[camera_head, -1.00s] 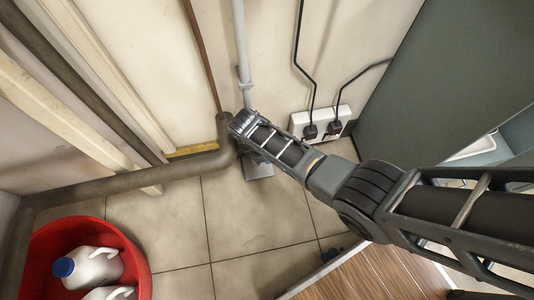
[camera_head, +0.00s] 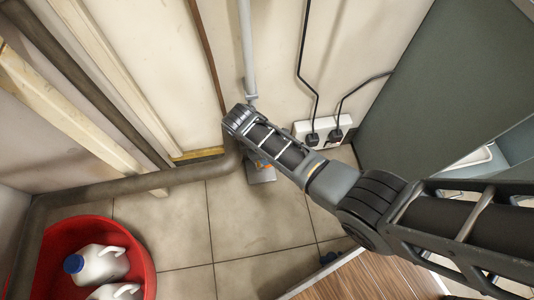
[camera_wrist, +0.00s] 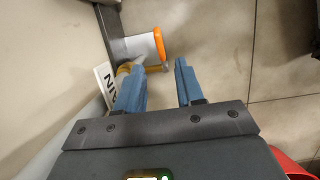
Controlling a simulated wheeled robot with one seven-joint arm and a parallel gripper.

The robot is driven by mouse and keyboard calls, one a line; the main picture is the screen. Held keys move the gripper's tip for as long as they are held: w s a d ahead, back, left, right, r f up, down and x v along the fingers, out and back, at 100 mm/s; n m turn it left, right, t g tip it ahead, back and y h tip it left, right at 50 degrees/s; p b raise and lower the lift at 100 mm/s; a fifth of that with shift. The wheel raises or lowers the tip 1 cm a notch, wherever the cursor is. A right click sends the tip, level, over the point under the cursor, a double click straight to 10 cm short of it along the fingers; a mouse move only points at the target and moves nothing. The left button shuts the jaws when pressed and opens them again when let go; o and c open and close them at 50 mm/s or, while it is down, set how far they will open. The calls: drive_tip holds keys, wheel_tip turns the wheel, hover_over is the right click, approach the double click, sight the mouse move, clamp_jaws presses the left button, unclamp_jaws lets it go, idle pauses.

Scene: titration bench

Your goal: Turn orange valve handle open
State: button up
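The orange valve handle (camera_wrist: 160,45) shows in the wrist view as an orange edge on a pale grey body, just beyond my fingertips. A yellowish fitting sits beside it, partly behind my left finger. The handle lies ahead of this gap, towards the left finger. Whether a finger touches it I cannot tell. In the head view my wrist covers most of this spot; a small orange patch shows just below it.
A brown pipe (camera_head: 120,188) runs along the wall base, and a grey pipe (camera_head: 247,50) comes down the wall. A power strip (camera_head: 323,131) with two plugs is close to my forearm. A red tub (camera_head: 142,260) with white jugs stands front left. Floor between is clear.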

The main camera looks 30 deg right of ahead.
drive_tip(key=shift+r, duration=0.3)
drive_tip(key=t+y+b, duration=0.2)
drive_tip(key=y+b, duration=0.3)
drive_tip(key=y, duration=0.2)
approach(268, 166)
drive_tip(key=shift+d+f, duration=0.35)
drive_tip(key=shift+f, duration=0.35)
drive_tip(key=b+x, duration=0.3)
drive_tip(key=x, duration=0.4)
drive_tip(key=shift+w+a+f, duration=0.1)
drive_tip(key=shift+w, duration=0.05)
clamp_jaws()
